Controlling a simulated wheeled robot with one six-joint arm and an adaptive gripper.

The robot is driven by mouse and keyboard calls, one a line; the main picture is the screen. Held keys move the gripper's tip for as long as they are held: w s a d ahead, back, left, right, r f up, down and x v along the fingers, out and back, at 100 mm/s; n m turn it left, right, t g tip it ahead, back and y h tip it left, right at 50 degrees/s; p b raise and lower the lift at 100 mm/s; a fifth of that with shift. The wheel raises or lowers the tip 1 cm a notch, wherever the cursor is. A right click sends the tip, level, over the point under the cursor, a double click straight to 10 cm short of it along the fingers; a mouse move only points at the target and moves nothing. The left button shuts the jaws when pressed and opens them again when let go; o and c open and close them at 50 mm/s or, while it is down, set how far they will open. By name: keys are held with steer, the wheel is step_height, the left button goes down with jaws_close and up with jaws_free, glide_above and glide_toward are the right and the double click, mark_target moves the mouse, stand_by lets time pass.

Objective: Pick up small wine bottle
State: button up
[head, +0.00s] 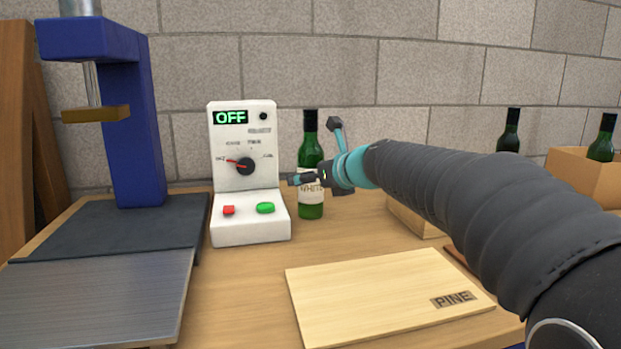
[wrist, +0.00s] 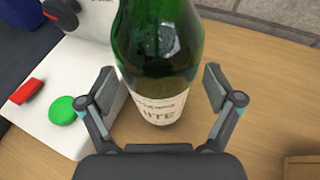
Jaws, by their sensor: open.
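A small green wine bottle (head: 311,206) with a white label stands upright on the wooden bench, just right of the white control box. My gripper (head: 297,179) is in front of the bottle and covers part of its label in the head view. In the wrist view the bottle (wrist: 158,45) is close, and my open gripper (wrist: 160,85) has one finger on each side of it. Gaps show between the fingers and the glass. The bottle's top is cut off in the wrist view.
The control box (head: 243,150) reads OFF and stands close left of the bottle. A blue press (head: 135,120) is at the far left. A pine board (head: 375,300) lies in front. Two more bottles (head: 509,132) (head: 603,140) and a cardboard box (head: 583,178) are at the right.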

steer(key=shift+w+a+f, duration=0.1)
steer(key=shift+w, duration=0.05)
steer(key=shift+c, duration=0.3)
steer(key=c, duration=1.6)
jaws_close()
steer(key=shift+r, duration=0.2)
